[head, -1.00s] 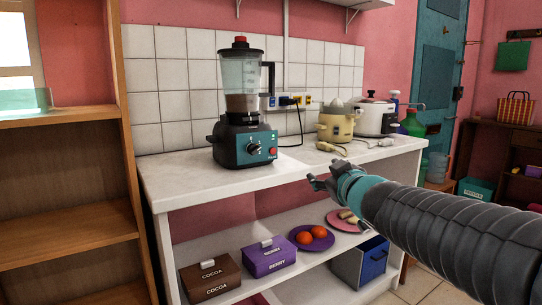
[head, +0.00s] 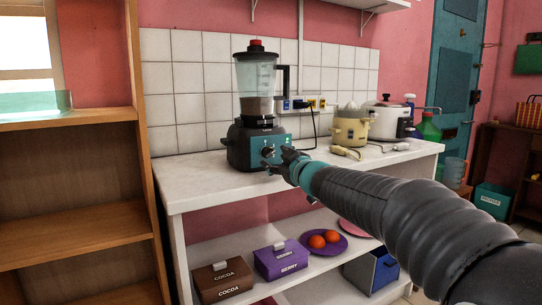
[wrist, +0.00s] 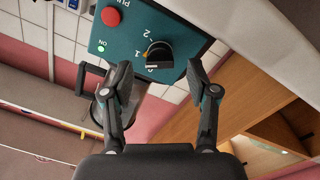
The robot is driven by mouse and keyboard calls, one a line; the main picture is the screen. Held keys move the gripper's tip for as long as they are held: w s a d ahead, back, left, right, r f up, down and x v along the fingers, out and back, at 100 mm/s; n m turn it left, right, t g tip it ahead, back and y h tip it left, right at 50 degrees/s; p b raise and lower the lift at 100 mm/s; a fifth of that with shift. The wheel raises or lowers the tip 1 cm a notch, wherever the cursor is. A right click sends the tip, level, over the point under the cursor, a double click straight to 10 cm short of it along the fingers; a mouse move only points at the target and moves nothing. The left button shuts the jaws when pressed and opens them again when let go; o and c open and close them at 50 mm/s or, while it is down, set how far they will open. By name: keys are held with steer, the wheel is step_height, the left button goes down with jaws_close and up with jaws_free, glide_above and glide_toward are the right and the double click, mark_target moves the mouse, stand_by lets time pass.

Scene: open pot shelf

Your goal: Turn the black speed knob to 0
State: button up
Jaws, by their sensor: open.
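The black speed knob (wrist: 158,58) is on the teal front panel (wrist: 120,40) of the blender (head: 257,105). In the wrist view the panel looks turned, with numbers around the knob. A small orange mark shows at the knob's left edge, near the 1 and 0 side; the exact setting is hard to read. My gripper (wrist: 160,84) is open, its two fingers to either side of the knob in the picture, apart from it and holding nothing. In the head view my gripper (head: 285,160) is just in front of the panel and partly covers it.
A red button (wrist: 111,17) and a lit green ON light (wrist: 101,48) are beside the knob. A cream appliance (head: 350,128) and a white cooker (head: 390,120) stand to the right on the white counter (head: 195,180). A wooden shelf (head: 75,238) stands at left.

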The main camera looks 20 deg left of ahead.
mark_target(271, 155)
steer(key=shift+x, duration=1.65)
jaws_close()
